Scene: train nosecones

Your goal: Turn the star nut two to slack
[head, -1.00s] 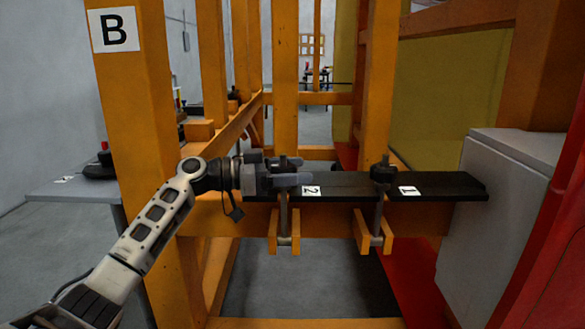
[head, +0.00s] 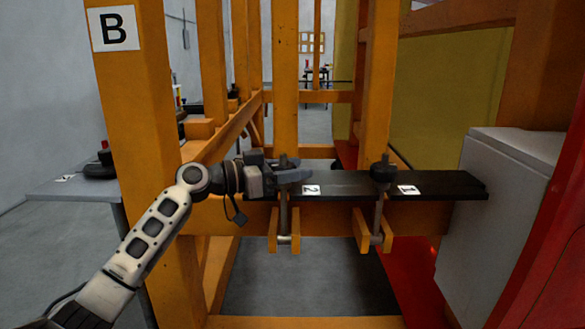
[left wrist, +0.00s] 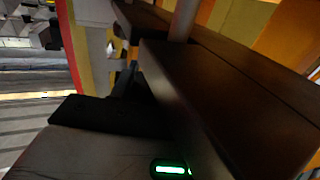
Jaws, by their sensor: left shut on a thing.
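My left gripper (head: 290,173) reaches in from the left to the top of the left threaded rod (head: 284,215), beside the label 2 (head: 311,190). It is shut on star nut two, which is mostly hidden by the fingers. The rod stands upright, running down past the front of the black plank (head: 345,184) to an orange clamp foot. In the left wrist view, a dark gripper finger (left wrist: 95,112) shows close to a dark plank (left wrist: 225,95), and the nut cannot be made out. My right gripper is not in view.
Another black star nut (head: 383,170) tops the right rod, beside the label 1 (head: 409,190). An orange post marked B (head: 145,130) stands close behind my left arm. A grey cabinet (head: 500,190) is at the right. Orange uprights rise behind the plank.

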